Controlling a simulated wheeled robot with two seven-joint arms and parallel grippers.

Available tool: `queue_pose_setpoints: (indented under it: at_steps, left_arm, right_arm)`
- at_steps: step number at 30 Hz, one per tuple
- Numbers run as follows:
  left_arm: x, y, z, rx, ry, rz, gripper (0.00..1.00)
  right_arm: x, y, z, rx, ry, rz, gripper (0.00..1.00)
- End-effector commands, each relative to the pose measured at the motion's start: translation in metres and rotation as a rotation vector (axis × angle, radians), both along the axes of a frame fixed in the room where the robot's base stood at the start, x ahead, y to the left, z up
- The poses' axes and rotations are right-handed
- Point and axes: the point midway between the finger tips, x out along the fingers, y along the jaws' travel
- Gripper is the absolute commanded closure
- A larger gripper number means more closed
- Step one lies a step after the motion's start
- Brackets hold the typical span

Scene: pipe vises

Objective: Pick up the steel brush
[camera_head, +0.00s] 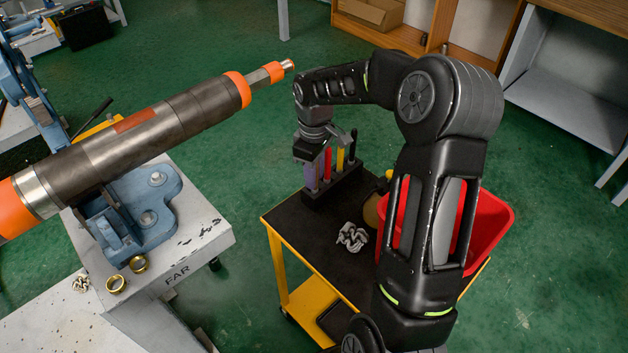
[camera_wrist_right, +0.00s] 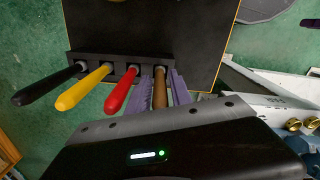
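A tool with a brown wooden handle (camera_wrist_right: 160,92), which looks like the steel brush, stands in the end slot of a black rack (camera_wrist_right: 88,58) on the cart. Its head is hidden in the rack. My right gripper (camera_wrist_right: 163,90) has its purple fingers on either side of this handle; they look apart, with a narrow gap beside it. In the head view my right gripper (camera_head: 311,172) points down at the rack's left end and hides the handle. My left gripper is not in view.
Red (camera_wrist_right: 118,90), yellow (camera_wrist_right: 84,88) and black (camera_wrist_right: 46,84) handles stand in the rack beside it. The black-topped cart (camera_head: 285,216) also holds a red bin (camera_head: 494,222) and a crumpled grey bundle (camera_head: 352,237). A large pipe (camera_head: 160,125) lies in a blue vise at left.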

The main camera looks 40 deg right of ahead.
Motion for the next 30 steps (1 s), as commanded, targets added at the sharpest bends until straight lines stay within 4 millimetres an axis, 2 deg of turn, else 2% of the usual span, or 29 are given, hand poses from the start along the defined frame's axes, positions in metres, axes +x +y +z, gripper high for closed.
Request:
queue_pose_setpoints:
  at_steps: [18,27,30]
  left_arm:
    - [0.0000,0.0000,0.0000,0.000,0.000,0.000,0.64]
    - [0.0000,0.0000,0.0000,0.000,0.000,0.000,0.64]
    - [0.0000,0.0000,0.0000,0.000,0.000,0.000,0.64]
  right_arm:
    - [0.0002,0.0000,-0.0015,-0.001,-0.001,0.000,0.74]
    - [0.0002,0.0000,-0.0015,-0.001,-0.001,-0.001,0.98]
    - [0.0002,0.0000,-0.0015,-0.001,-0.001,-0.001,1.00]
